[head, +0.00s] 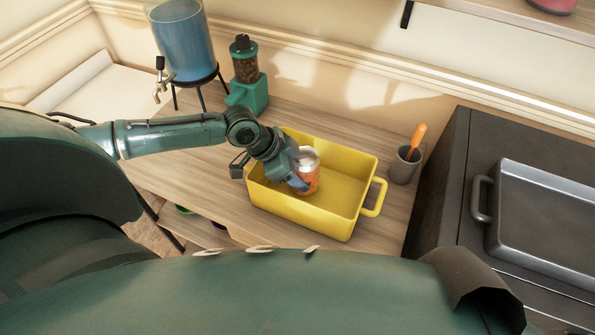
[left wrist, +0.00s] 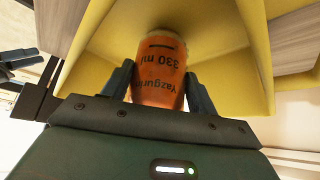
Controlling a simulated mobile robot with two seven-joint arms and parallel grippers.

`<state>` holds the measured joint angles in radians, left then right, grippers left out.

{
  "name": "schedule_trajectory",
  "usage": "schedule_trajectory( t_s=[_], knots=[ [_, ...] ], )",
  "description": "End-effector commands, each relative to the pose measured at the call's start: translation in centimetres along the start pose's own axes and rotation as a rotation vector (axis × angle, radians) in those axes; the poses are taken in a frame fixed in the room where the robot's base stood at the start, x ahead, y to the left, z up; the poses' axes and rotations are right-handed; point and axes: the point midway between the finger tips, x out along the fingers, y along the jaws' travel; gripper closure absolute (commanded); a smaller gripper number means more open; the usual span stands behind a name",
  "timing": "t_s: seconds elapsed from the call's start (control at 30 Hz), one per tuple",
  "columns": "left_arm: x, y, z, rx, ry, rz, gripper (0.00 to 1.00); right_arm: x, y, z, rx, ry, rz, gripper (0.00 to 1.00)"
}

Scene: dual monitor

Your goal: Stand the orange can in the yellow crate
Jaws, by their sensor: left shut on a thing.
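The yellow crate (head: 347,187) stands on the wooden counter, with a handle at its right side. My left gripper (head: 298,182) reaches into the left part of the crate and is shut on the orange can (head: 310,179). The can has a silver top and looks roughly upright inside the crate walls. In the left wrist view the can (left wrist: 160,72) sits between the two fingers, its label reading 330 ml, with the yellow crate walls (left wrist: 225,40) around it. I cannot tell whether the can's base touches the crate floor. My right gripper is not in view.
A coffee grinder (head: 246,85) and a blue water dispenser (head: 180,40) stand behind the crate at the left. A grey cup (head: 404,168) holding an orange-handled tool stands to the right. A dark unit with a grey lidded pan (head: 545,210) is further right. Bare counter (head: 200,180) lies left.

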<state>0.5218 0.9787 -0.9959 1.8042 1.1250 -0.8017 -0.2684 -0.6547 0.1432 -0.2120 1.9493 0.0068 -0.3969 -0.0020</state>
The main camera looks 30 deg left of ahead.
Motion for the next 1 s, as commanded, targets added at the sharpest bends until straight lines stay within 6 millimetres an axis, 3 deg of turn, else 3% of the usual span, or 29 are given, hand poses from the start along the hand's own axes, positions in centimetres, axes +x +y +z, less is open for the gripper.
schedule_trajectory(
  t_s=[0.1,0.4,0.43,0.7,1.0],
  knots=[
    [0.94,-0.05,0.48,0.000,0.004,-0.002,0.75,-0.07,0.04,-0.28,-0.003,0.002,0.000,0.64],
    [1.16,-0.06,0.64,0.001,0.004,-0.002,0.75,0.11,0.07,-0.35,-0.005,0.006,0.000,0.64],
    [1.24,-0.03,0.77,0.000,0.001,-0.001,0.41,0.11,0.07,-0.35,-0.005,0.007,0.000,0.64],
    [1.18,-0.02,0.75,0.000,0.000,-0.001,0.20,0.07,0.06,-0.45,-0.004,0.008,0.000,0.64],
    [0.76,-0.07,0.65,0.001,0.000,-0.002,0.20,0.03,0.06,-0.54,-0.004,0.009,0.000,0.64]
  ],
)
